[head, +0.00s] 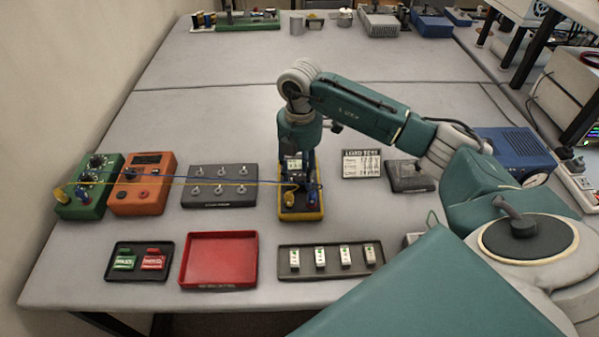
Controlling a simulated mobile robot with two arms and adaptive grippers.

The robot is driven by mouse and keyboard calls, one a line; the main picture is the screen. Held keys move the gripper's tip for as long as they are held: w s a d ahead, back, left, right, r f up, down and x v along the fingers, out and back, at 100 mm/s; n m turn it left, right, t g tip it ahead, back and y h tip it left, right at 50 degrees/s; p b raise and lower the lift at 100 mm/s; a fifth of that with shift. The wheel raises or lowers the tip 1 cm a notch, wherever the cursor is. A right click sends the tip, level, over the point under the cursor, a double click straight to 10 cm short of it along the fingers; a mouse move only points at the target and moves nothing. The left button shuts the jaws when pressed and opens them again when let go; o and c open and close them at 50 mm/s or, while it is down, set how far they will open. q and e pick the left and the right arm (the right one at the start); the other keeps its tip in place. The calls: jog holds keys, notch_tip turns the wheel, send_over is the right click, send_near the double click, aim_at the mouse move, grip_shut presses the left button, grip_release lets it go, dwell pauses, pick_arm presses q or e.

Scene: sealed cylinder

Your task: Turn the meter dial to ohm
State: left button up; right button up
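The meter (300,213) is a small yellow-edged dark box lying on the middle of the table. A yellow lead and a blue lead plug into its lower part. My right gripper (301,172) points straight down over the meter's upper middle. The gripper and wrist hide most of the meter's face, so I cannot see the dial or its setting. I cannot tell whether the fingers touch the dial or are closed. My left gripper is not in view.
The leads run left across a grey switch panel (219,187) to an orange box (143,185) and a green box (88,188). In front are a red tray (219,262), a tray of white modules (331,262) and a black tag tray (138,262).

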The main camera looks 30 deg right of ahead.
aim_at(300, 177)
notch_tip(300, 177, up, 12)
dwell(0.6)
dwell(0.4)
